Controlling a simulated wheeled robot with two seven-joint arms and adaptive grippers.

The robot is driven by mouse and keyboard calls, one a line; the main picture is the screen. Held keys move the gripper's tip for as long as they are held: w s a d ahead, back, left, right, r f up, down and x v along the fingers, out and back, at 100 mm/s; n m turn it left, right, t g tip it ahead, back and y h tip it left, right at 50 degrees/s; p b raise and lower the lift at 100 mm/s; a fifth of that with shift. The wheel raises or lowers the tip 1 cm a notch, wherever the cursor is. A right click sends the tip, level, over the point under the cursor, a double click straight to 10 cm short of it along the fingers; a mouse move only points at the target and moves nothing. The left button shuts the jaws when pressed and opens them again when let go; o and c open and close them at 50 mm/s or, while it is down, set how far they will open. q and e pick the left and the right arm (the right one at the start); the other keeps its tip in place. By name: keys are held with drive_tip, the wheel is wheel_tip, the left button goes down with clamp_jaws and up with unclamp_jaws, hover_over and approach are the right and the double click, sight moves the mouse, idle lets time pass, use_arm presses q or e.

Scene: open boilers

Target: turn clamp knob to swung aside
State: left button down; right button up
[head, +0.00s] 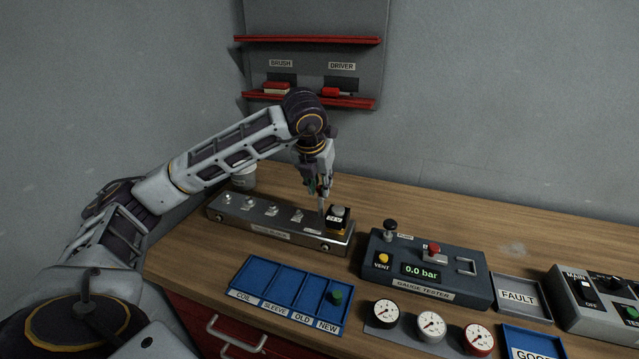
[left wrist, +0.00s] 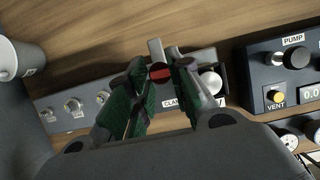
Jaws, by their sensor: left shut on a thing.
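The clamp knob (left wrist: 160,73) shows as a small red round top in the left wrist view, on a metal rail (head: 240,216) whose label is partly covered. My left gripper (left wrist: 159,70) is shut on the knob, one green-padded finger on each side. A short grey metal bar (left wrist: 155,49) sticks out beyond the knob. In the head view my left gripper (head: 322,205) points down at the right part of the rail, and its fingers hide the knob. A black block with a silver cap (head: 339,212) stands just right of the fingertips. My right gripper is out of view.
Several small metal fittings (head: 249,202) line the rail. A white cup (head: 243,178) stands behind its left end. A blue compartment tray (head: 285,285) with a green-topped part (head: 336,297) lies in front. The gauge tester (head: 425,270) stands to the right.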

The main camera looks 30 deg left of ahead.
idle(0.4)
use_arm(q)
drive_tip(key=c, duration=1.3)
unclamp_jaws()
drive_tip(key=shift+o, duration=0.2)
drive_tip(key=shift+s+r, duration=0.1)
drive_tip(key=shift+r, duration=0.05)
drive_tip(key=v, duration=1.1)
drive_tip(key=shift+r, duration=0.3)
drive_tip(key=shift+s, duration=0.1)
drive_tip(key=shift+d+f, duration=0.1)
